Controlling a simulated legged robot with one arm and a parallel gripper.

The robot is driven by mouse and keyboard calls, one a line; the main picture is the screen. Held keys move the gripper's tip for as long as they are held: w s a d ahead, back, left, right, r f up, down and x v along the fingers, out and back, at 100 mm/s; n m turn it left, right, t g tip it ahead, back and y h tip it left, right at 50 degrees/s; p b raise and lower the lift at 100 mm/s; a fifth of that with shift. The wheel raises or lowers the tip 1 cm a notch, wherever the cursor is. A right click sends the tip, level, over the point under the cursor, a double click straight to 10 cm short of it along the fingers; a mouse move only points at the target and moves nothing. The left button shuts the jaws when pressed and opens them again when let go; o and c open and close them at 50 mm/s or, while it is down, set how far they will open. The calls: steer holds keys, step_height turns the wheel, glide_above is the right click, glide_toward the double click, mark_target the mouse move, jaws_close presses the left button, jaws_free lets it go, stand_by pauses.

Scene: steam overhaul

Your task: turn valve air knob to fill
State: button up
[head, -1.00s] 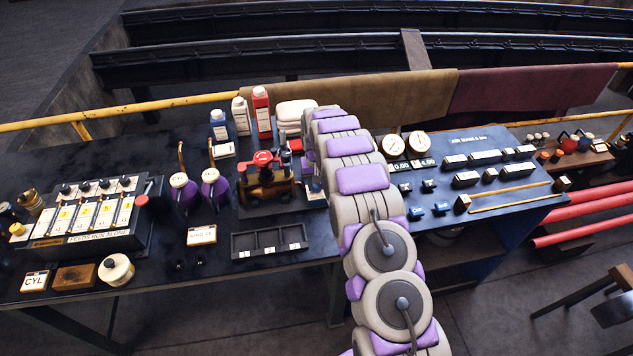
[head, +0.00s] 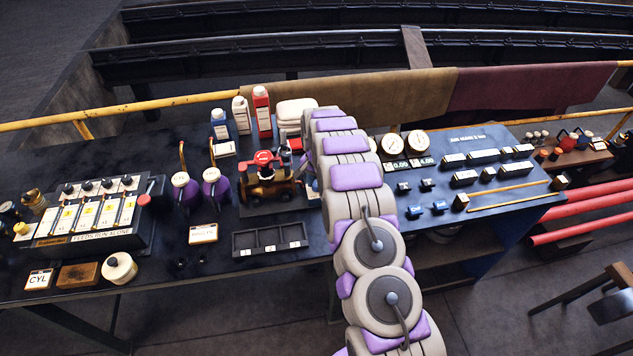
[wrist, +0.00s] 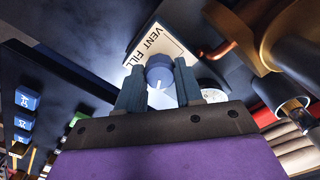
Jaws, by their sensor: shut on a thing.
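The valve air knob (wrist: 158,68) is a small blue-grey knob with a pale mark on its face, in the middle of the wrist view. It sits beside a cream label plate (wrist: 164,45) reading "VENT FILL". My gripper (wrist: 160,84) is shut on the knob, with one finger on each side of it. In the head view my own arm hides the gripper and the knob. I cannot tell from the mark exactly which word the knob points to.
In the wrist view, a brass-coloured fitting (wrist: 290,45) is close on the right and blue blocks (wrist: 25,100) are at the left. In the head view, a small engine with red parts (head: 266,180) stands left of my arm; gauges (head: 418,143) stand right of it.

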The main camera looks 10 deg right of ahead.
mark_target(316, 184)
stand_by(0.4)
steer(key=o, duration=1)
steer(key=shift+o, duration=0.2)
step_height(316, 184, up, 17)
steer(key=shift+r+p, duration=0.2)
steer(key=shift+p, duration=0.15)
steer(key=shift+a, duration=0.1)
